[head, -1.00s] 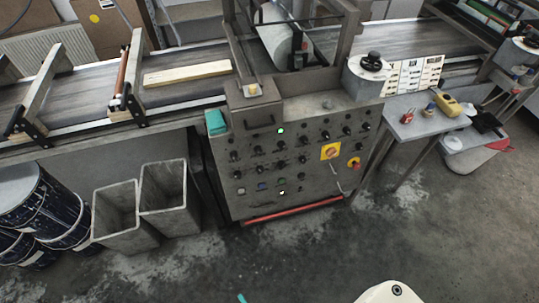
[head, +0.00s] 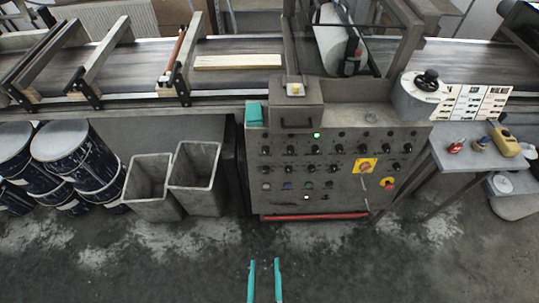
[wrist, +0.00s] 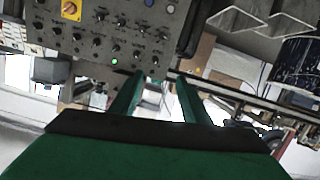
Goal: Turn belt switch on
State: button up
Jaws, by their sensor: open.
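Which control is the belt switch I cannot tell. My gripper (head: 264,264) shows as two teal fingers at the bottom, apart, empty and away from the panel. In the wrist view the panel (wrist: 98,28) appears upside down at upper left, beyond my open fingers (wrist: 160,80).
The conveyor belt (head: 240,47) runs behind the panel with a wooden plank (head: 238,62) on it. Two grey bins (head: 196,178) and dark drums (head: 75,155) stand at left. A side table (head: 470,155) with small items is at right. The floor in front is clear.

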jog(key=w+f+n, duration=0.3)
jog(key=w, duration=1.3)
jog(key=n, duration=0.4)
send_near(266, 154)
jog(key=shift+g, duration=0.3)
jog(key=shift+r+x, duration=0.15)
jog(key=shift+x, duration=2.05)
jog(key=shift+r+x, duration=0.2)
jog(key=shift+x, duration=2.05)
jog(key=shift+w, duration=0.15)
jog(key=c, duration=1.1)
